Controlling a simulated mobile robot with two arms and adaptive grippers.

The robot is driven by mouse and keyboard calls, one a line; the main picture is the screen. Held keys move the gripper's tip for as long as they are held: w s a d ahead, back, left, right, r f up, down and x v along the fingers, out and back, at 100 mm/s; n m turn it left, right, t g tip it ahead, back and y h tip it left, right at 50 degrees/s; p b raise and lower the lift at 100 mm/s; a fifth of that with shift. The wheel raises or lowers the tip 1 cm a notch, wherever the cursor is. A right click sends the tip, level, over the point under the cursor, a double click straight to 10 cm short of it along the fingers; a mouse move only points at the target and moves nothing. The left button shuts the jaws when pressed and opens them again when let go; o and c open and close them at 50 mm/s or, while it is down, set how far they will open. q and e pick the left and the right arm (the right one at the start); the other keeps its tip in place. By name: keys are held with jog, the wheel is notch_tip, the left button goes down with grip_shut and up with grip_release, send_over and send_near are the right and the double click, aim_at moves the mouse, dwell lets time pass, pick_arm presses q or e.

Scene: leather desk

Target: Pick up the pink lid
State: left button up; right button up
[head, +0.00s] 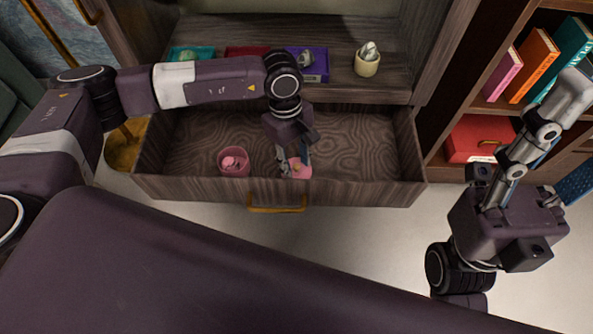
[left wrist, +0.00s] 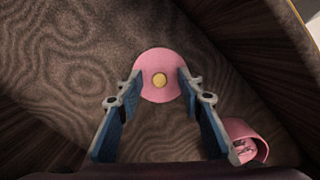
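The pink lid (head: 301,170) is a round disc with a small yellow knob, lying in the open wooden drawer near its front wall. In the left wrist view the lid (left wrist: 160,60) lies flat beyond my left gripper (left wrist: 159,78), whose two fingers are apart, one on each side of the lid, with nothing held. In the head view my left gripper (head: 293,164) points down into the drawer over the lid and hides part of it. I cannot tell whether the fingers touch the rim. My right gripper (head: 562,110) is raised at the right, away from the drawer.
A pink cup (head: 233,163) with something pink inside stands in the drawer, left of the lid. It also shows in the left wrist view (left wrist: 241,130). The drawer (head: 180,188) has walls around the lid.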

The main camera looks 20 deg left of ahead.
pick_arm(q)
grip_shut()
jog(key=shift+r, duration=0.15)
